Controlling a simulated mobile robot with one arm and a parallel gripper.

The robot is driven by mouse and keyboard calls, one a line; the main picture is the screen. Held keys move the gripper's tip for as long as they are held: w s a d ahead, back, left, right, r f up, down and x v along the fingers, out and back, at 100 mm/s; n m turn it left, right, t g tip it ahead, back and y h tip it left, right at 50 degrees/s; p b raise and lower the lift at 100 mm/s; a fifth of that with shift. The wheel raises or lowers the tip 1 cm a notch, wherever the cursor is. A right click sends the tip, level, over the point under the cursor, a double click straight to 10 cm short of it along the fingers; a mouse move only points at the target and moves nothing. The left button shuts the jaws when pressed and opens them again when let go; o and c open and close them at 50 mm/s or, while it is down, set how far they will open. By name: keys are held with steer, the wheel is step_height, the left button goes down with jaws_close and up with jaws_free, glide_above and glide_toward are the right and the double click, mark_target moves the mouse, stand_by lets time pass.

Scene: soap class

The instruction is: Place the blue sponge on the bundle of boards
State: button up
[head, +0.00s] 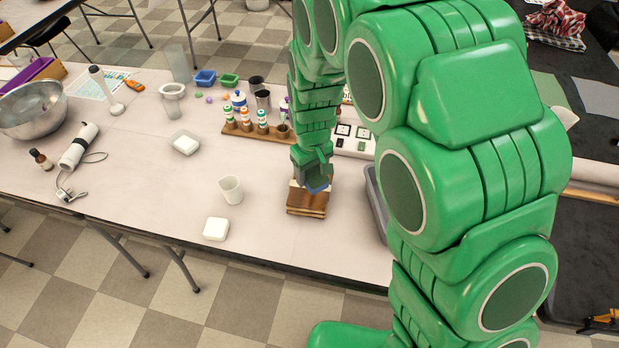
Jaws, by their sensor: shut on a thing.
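The bundle of boards (306,208) is a small stack of brown wooden boards near the front edge of the table. My green gripper (316,184) points down right over it, shut on the blue sponge (317,189). Only a small blue-grey part of the sponge shows at the fingertips. The sponge is low over the boards' top; I cannot tell whether it touches them. The gripper and wrist hide the back of the bundle.
A white cup (231,190) and a white block (216,229) stand left of the boards. A grey bin (376,203) is close on the right, partly hidden by my arm. A wooden rack with bottles (257,131) stands behind.

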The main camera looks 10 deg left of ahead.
mark_target(310, 172)
steer(key=shift+w+a+f, duration=0.25)
steer(key=shift+w+f, duration=0.2)
steer(key=shift+f, duration=0.15)
steer(key=shift+w+a+f, duration=0.25)
steer(key=shift+w+f, duration=0.15)
steer(key=shift+f, duration=0.2)
steer(key=shift+w+f, duration=0.1)
steer(key=shift+f, duration=1.5)
steer(key=shift+f, duration=0.1)
steer(key=o, duration=1)
